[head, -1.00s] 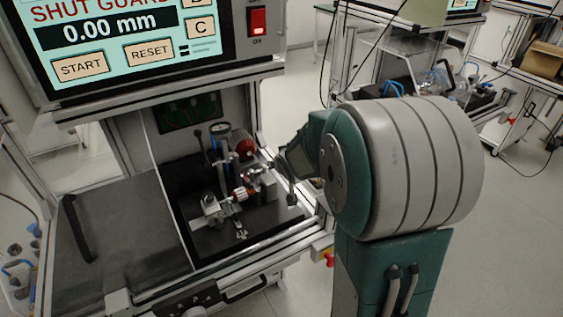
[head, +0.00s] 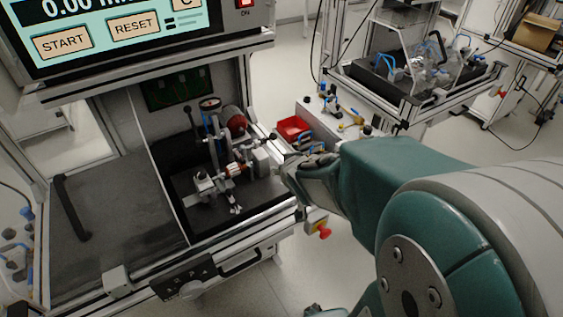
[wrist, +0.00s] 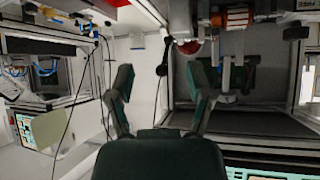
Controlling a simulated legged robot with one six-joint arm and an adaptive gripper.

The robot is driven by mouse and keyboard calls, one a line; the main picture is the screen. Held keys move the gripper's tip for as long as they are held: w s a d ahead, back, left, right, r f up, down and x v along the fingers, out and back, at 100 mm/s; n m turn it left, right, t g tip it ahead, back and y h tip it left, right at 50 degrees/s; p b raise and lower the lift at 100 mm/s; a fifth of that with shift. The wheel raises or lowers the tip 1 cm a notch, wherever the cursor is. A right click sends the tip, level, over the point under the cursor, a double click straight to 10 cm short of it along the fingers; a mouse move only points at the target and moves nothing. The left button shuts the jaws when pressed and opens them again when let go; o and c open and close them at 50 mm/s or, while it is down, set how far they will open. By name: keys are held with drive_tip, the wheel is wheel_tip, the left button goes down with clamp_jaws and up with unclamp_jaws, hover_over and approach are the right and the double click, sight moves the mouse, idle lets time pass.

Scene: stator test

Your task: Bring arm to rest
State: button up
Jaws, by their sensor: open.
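My gripper (head: 308,172) is at the right front side of the test station in the head view, at the end of my green arm. It looks level with the fixture and beside it; I cannot tell whether it is clear of the frame. In the wrist view my gripper (wrist: 163,88) has its two green fingers spread wide with nothing between them. The stator test fixture (head: 232,165), with a gauge, a red round part and clamps, sits inside the station. The wrist view shows the station upside down, with the fixture (wrist: 238,40) beyond the right finger.
The station's screen (head: 105,35) hangs above the fixture. A dark panel with a black handle (head: 75,208) lies left of it. A red stop button (head: 323,232) sticks out at the front right corner. A red bin (head: 293,127) and a tool cart (head: 410,100) stand behind.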

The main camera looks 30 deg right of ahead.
idle(0.5)
drive_tip(key=s+a+r+n+g+y, duration=0.1)
drive_tip(key=s+a+r+g, duration=0.1)
drive_tip(key=s+a+r, duration=0.2)
drive_tip(key=s+a+r+n+g+y, duration=0.1)
drive_tip(key=s+a+r, duration=0.4)
drive_tip(key=s, duration=0.6)
drive_tip(key=a+g, duration=0.1)
drive_tip(key=a, duration=0.1)
drive_tip(key=shift+a+n, duration=0.4)
drive_tip(key=shift+c, duration=0.3)
